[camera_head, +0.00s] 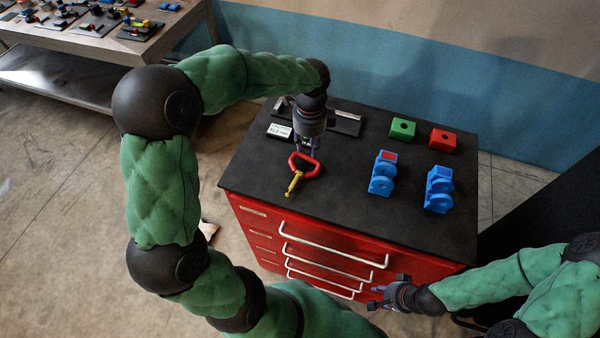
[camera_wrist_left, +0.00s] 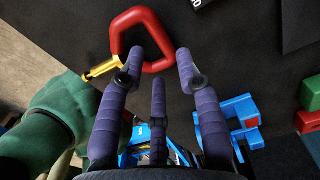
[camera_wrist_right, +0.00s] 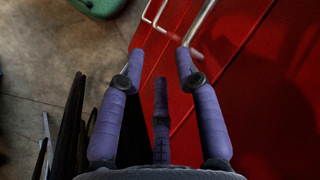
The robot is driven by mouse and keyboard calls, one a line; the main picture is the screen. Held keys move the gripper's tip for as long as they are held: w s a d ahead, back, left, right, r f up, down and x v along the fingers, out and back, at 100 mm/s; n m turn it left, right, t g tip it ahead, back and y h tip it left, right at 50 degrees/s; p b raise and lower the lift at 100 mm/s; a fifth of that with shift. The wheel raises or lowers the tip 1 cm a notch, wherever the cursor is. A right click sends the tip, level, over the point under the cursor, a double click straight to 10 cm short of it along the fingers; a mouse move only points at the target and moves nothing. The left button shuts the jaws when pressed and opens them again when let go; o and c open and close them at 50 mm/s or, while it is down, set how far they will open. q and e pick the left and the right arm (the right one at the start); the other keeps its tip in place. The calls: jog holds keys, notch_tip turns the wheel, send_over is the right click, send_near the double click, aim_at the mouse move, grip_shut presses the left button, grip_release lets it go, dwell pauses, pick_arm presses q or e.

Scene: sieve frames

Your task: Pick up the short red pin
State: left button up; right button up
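The pin, with a red loop handle (camera_head: 304,165) and a short yellow shaft (camera_head: 293,184), lies on the dark top of the red cabinet, toward its left side. It also shows in the left wrist view, with the red handle (camera_wrist_left: 117,38) just beyond the fingertips and the yellow shaft (camera_wrist_left: 101,69) pointing left. My left gripper (camera_head: 308,148) reaches down over the handle's far side. Its fingers are apart in the left wrist view (camera_wrist_left: 160,60), and I see no grip on the handle. My right gripper (camera_head: 377,297) is open and empty beside the cabinet's drawer front.
Blue forked blocks (camera_head: 382,174) (camera_head: 439,190) stand right of the pin. A green block (camera_head: 403,130) and a red block (camera_head: 444,139), each with a hole, stand behind them. A white label (camera_head: 279,130) and a dark plate (camera_head: 347,122) lie at the back left. Drawer handles (camera_head: 330,249) stick out in front.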

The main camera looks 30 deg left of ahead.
aim_at(307, 158)
pick_arm(q)
jog(key=shift+s+f, duration=0.15)
jog(key=shift+f, duration=2.75)
jog(key=shift+c, duration=0.2)
jog(key=shift+r, duration=0.1)
grip_shut()
